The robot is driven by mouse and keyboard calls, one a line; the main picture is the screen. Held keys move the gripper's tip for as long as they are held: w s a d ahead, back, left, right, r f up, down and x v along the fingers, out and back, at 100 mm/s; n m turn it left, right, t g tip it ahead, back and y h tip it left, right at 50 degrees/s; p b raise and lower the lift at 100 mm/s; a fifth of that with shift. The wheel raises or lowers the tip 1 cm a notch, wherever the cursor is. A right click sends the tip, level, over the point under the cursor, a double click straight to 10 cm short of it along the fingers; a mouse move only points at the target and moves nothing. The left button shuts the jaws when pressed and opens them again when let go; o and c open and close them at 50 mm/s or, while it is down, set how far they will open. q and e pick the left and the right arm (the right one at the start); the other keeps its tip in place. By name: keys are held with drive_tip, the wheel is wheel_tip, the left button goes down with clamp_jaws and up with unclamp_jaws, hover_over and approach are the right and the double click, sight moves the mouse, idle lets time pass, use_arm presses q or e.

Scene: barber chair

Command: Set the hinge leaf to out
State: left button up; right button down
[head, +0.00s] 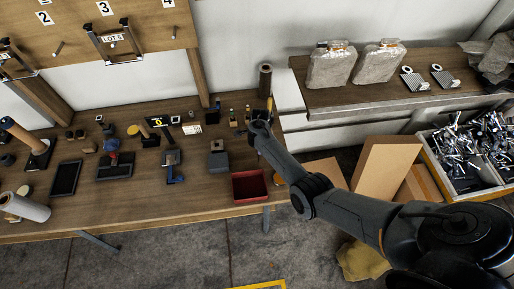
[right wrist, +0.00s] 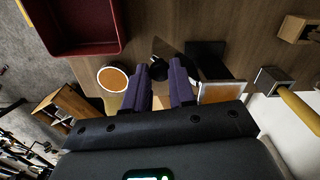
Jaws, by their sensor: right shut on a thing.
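My right gripper (right wrist: 168,88) has its two purple fingers close together around a small dark round-ended part (right wrist: 158,70) in the right wrist view. A flat dark plate (right wrist: 207,58) stands just right of the fingers there. I cannot tell for certain which piece is the hinge leaf or how it is turned. In the head view my right arm reaches from the lower right to the table's back right corner. The fingers and the held part are mostly hidden there by the wrist. My left gripper is not in view.
A dark red tray (head: 249,187) sits at the table's front right, close to my right arm; it also shows in the right wrist view (right wrist: 68,48). A brown cylinder (head: 265,80) stands behind the wrist. Cardboard boxes (head: 383,166) stand right of the table. Several small tools crowd the left half.

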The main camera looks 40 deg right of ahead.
drive_tip(key=w+m+b, duration=0.6)
drive_tip(key=m+b, duration=0.2)
drive_tip(key=shift+d+m+b, duration=0.15)
drive_tip(key=shift+m+b, duration=0.25)
drive_tip(key=shift+w, duration=0.15)
drive_tip(key=c, duration=0.9)
unclamp_jaws()
drive_tip(key=shift+c, duration=0.2)
